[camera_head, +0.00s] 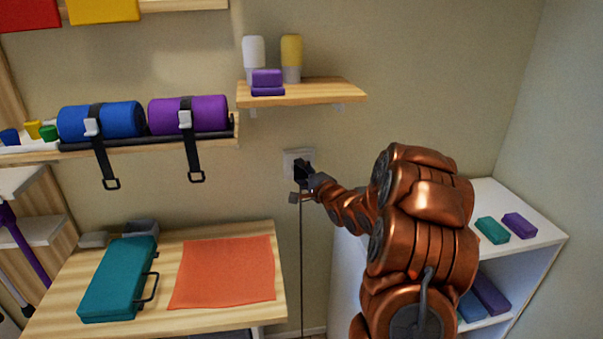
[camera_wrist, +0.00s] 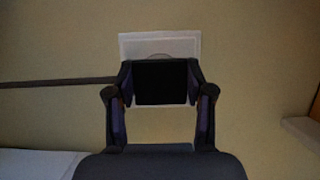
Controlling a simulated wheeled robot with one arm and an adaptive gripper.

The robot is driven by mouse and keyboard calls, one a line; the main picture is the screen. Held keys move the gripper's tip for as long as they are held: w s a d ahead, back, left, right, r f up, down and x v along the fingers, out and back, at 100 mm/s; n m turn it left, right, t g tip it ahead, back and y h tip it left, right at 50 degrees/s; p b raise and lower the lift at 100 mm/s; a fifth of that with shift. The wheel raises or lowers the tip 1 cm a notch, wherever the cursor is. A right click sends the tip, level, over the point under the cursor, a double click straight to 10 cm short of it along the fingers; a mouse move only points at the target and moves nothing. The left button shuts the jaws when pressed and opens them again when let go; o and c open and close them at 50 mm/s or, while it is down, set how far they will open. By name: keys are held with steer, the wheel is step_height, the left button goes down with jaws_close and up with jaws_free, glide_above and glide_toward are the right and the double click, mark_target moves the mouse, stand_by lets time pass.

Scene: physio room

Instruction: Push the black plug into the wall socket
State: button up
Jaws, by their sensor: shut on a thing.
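The white wall socket (camera_head: 291,157) is on the beige wall below the small shelf. It also shows in the wrist view (camera_wrist: 160,43), partly hidden behind the plug. My gripper (camera_head: 305,178) is at the wall, right in front of the socket. In the wrist view my gripper (camera_wrist: 160,95) is shut on the black plug (camera_wrist: 160,83), with one finger on each side. The plug overlaps the socket's lower part in that view. Whether its pins are in the socket or just short of it is hidden. A dark cord (camera_head: 301,265) hangs down from the plug.
A wooden shelf (camera_head: 330,92) with bottles and purple blocks is above the socket. A wooden table (camera_head: 210,322) with a teal case (camera_head: 120,280) and an orange cloth (camera_head: 225,270) stands below left. A white shelf unit (camera_head: 530,244) stands at right.

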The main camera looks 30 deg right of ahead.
steer(key=shift+w, duration=0.1)
steer(key=o, duration=1.2)
steer(key=shift+c, duration=0.2)
steer(key=s, duration=1.2)
